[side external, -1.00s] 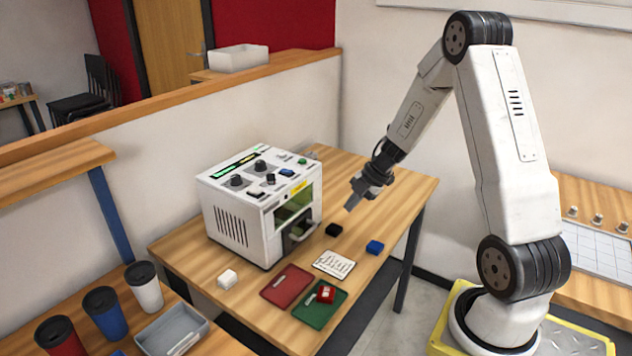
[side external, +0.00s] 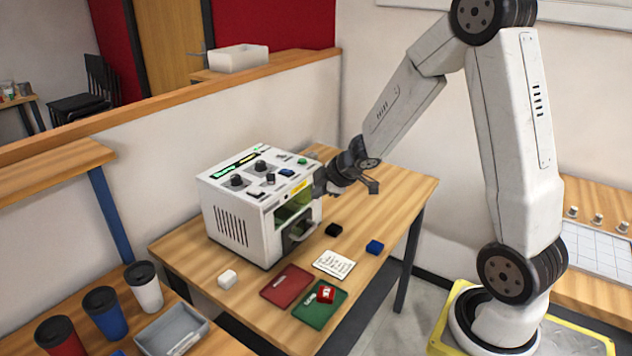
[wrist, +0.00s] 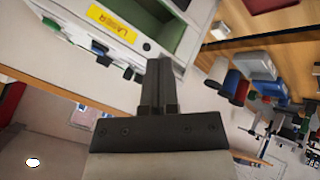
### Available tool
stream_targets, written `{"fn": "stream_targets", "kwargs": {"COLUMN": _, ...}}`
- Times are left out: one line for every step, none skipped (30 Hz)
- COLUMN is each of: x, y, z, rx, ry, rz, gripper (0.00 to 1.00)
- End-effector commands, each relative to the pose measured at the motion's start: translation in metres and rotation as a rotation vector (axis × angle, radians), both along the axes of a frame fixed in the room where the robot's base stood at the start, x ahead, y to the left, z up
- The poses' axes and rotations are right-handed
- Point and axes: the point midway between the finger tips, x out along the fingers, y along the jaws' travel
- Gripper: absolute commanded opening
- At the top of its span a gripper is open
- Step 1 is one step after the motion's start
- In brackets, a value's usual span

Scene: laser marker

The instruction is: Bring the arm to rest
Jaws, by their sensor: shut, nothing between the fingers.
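My gripper (side external: 373,186) is in the air above the table, to the right of the laser marker (side external: 243,222), a white box with knobs and buttons on top. In the wrist view the gripper (wrist: 160,65) is shut and empty, its two fingers together. The laser marker (wrist: 95,30) fills the upper left of the wrist view, with its yellow label and part of its green-lined chamber showing. The wrist is tilted, so the room looks rotated there.
Cups and a grey tray (side external: 172,333) stand lower left.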

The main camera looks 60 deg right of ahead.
Motion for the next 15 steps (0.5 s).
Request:
{"fn": "stream_targets", "kwargs": {"x": -0.003, "y": 0.007, "z": 0.002, "rx": 0.010, "ry": 0.006, "rz": -0.036, "gripper": 0.00}}
{"fn": "stream_targets", "kwargs": {"x": -0.004, "y": 0.010, "z": 0.003, "rx": 0.017, "ry": 0.009, "rz": -0.062, "gripper": 0.00}}
{"fn": "stream_targets", "kwargs": {"x": -0.007, "y": 0.014, "z": 0.003, "rx": 0.027, "ry": 0.016, "rz": -0.097, "gripper": 0.00}}
{"fn": "stream_targets", "kwargs": {"x": -0.010, "y": 0.017, "z": 0.003, "rx": 0.034, "ry": 0.023, "rz": -0.122, "gripper": 0.00}}
{"fn": "stream_targets", "kwargs": {"x": -0.012, "y": 0.020, "z": 0.004, "rx": 0.043, "ry": 0.029, "rz": -0.147, "gripper": 0.00}}
{"fn": "stream_targets", "kwargs": {"x": -0.016, "y": 0.024, "z": 0.004, "rx": 0.054, "ry": 0.039, "rz": -0.181, "gripper": 0.00}}
{"fn": "stream_targets", "kwargs": {"x": -0.019, "y": 0.028, "z": 0.004, "rx": 0.063, "ry": 0.049, "rz": -0.206, "gripper": 0.00}}
{"fn": "stream_targets", "kwargs": {"x": -0.022, "y": 0.031, "z": 0.004, "rx": 0.072, "ry": 0.056, "rz": -0.230, "gripper": 0.00}}
{"fn": "stream_targets", "kwargs": {"x": -0.027, "y": 0.036, "z": 0.004, "rx": 0.086, "ry": 0.069, "rz": -0.264, "gripper": 0.00}}
{"fn": "stream_targets", "kwargs": {"x": -0.031, "y": 0.040, "z": 0.004, "rx": 0.096, "ry": 0.079, "rz": -0.288, "gripper": 0.00}}
{"fn": "stream_targets", "kwargs": {"x": -0.034, "y": 0.043, "z": 0.004, "rx": 0.107, "ry": 0.089, "rz": -0.311, "gripper": 0.00}}
{"fn": "stream_targets", "kwargs": {"x": -0.040, "y": 0.048, "z": 0.003, "rx": 0.122, "ry": 0.105, "rz": -0.343, "gripper": 0.00}}
{"fn": "stream_targets", "kwargs": {"x": -0.044, "y": 0.052, "z": 0.002, "rx": 0.134, "ry": 0.117, "rz": -0.367, "gripper": 0.00}}
{"fn": "stream_targets", "kwargs": {"x": -0.048, "y": 0.056, "z": 0.002, "rx": 0.145, "ry": 0.129, "rz": -0.390, "gripper": 0.00}}
{"fn": "stream_targets", "kwargs": {"x": -0.055, "y": 0.062, "z": 0.001, "rx": 0.161, "ry": 0.148, "rz": -0.420, "gripper": 0.00}}
